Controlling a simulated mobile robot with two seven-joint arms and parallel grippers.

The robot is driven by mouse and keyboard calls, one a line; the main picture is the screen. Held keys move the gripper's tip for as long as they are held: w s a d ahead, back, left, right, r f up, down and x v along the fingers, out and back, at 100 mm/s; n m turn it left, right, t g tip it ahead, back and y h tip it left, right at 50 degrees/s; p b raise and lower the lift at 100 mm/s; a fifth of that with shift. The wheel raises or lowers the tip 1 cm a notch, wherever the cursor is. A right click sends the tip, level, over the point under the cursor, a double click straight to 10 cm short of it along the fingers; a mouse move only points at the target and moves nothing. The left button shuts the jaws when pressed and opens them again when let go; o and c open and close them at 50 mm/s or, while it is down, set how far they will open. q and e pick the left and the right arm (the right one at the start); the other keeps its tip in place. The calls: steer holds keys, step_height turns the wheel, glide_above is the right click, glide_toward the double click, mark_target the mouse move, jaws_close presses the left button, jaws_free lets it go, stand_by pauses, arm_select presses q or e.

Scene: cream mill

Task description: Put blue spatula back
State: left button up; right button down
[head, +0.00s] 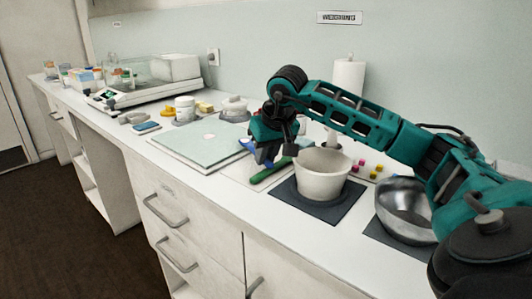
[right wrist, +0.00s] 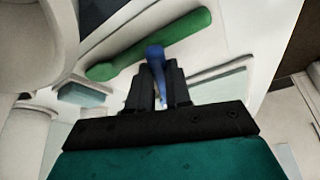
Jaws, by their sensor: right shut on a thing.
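My right gripper (head: 268,158) reaches in from the right and is shut on the blue spatula (head: 248,145), low over the counter to the left of the white pot. In the right wrist view the blue spatula (right wrist: 156,62) sticks out from between the two black fingers (right wrist: 160,88). Its far part is hidden by the gripper. A green utensil (head: 270,171) lies just in front of the gripper and also shows in the right wrist view (right wrist: 150,45), close to the blue tip. I cannot tell whether they touch. My left gripper is not in view.
The white pot (head: 322,176) stands on a dark mat (head: 285,195) beside the gripper. A metal bowl (head: 405,210) stands further right under my arm. A pale green board (head: 200,145) lies left. Small coloured cubes (head: 372,171) and a paper roll (head: 348,78) are behind the pot.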

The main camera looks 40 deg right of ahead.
steer(key=shift+s+f, duration=0.1)
steer(key=shift+f, duration=0.3)
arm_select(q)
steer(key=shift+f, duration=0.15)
arm_select(e)
steer(key=c, duration=1.1)
jaws_free()
steer(key=shift+s+a+f, duration=0.1)
steer(key=shift+f, duration=0.05)
steer(key=shift+o, duration=0.2)
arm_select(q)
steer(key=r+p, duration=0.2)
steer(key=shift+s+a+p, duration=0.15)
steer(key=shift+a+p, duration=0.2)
arm_select(e)
steer(key=w+v, duration=0.1)
steer(key=v, duration=1.2)
steer(key=shift+r, duration=0.35)
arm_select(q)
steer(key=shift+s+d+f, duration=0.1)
